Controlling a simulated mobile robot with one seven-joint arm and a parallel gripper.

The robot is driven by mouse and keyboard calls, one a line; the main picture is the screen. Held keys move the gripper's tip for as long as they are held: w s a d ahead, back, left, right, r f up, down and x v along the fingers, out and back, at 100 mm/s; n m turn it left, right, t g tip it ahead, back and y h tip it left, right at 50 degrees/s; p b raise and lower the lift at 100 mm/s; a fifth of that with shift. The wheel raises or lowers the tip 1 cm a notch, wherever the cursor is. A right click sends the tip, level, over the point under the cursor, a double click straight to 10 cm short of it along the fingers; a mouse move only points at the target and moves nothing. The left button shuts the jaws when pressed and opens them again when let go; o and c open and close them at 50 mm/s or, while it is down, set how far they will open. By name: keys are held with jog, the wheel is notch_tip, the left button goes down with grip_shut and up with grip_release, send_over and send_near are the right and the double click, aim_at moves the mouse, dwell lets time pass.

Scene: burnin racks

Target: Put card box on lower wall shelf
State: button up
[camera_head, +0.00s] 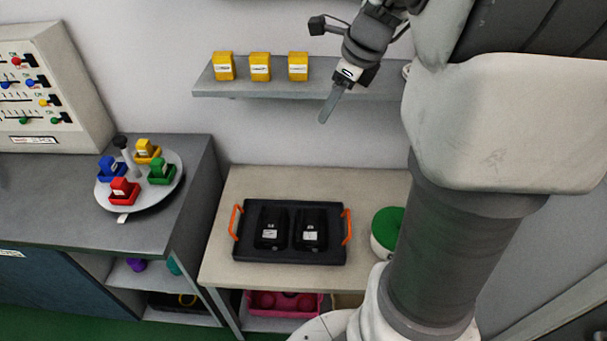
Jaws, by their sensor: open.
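A grey wall shelf (310,91) runs along the back wall; it is the only wall shelf in view, and I cannot tell whether it is the lower one. Three small yellow boxes (260,67) with white labels stand on it in a row, toward its left and middle. I cannot tell whether any thing in view is the card box. My gripper (328,108) is at the upper middle, in front of the shelf and right of the yellow boxes in the picture. It is open, with nothing seen between its fingers; only one finger shows clearly.
Below is a light table with a black orange-handled tray (290,253) holding two black labelled items, and a green-lidded round container (386,228). At left, a grey counter (60,205) carries a round carousel (140,190) with coloured boxes and a panel (45,90). My arm hides the right side.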

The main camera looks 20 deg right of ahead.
jog(key=s+a+n, duration=0.7)
jog(key=s+n, duration=0.2)
jog(key=n, duration=0.4)
jog(key=s+a+r+n+t+h, duration=0.1)
jog(key=s+a+n, duration=0.6)
jog(key=s+n, duration=0.3)
jog(key=n, duration=0.4)
jog(key=shift+a+r+h, duration=0.15)
jog(key=shift+r+h, duration=0.05)
jog(key=shift+h, duration=0.1)
notch_tip(320, 180, down, 3)
jog(key=b, duration=0.3)
jog(key=shift+r, duration=0.1)
jog(key=c, duration=0.4)
jog(key=shift+a, duration=0.1)
jog(key=shift+a+n, duration=0.1)
jog(key=shift+n, duration=0.2)
